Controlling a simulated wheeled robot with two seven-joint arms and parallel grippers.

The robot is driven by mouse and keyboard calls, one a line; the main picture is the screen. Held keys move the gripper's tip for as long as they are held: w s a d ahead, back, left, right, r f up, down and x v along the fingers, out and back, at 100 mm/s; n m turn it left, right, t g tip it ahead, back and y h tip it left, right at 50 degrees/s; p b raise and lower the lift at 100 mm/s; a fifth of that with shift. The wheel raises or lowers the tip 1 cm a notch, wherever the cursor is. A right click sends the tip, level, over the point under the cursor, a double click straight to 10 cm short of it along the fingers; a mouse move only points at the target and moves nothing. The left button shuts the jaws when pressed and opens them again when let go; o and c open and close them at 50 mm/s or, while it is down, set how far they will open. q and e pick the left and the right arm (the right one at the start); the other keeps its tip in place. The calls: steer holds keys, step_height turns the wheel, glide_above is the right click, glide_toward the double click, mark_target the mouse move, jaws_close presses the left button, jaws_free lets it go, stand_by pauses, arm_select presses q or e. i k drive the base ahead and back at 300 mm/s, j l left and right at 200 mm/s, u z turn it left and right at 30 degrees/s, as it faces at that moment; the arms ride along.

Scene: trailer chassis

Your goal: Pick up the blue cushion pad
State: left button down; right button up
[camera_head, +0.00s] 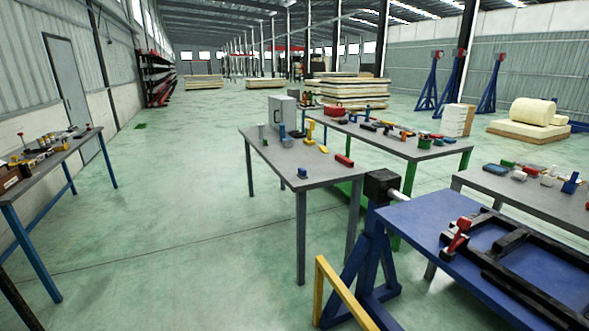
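A flat, dark blue, pad-like piece (496,169) lies on the grey table (470,183) at the right. It looks most like the blue cushion pad, but it is too small to be sure. Other small blue things are a block (302,172) on the middle table's near edge and an upright piece (570,183) farther right on the right table. Neither of my grippers is in view.
A blue table (420,215) with a black frame (520,265) stands at front right, beside a blue stand (372,250) and yellow rail (340,295). Grey tables with parts stand in the middle (275,160) and left (45,175). Green floor (165,220) between them is clear.

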mark_target(302, 174)
steer(key=i+j+u, duration=0.35)
steer(key=i, duration=0.7)
steer(key=i+j+u, duration=0.1)
steer(key=i+u, duration=0.3)
steer(key=i, duration=0.7)
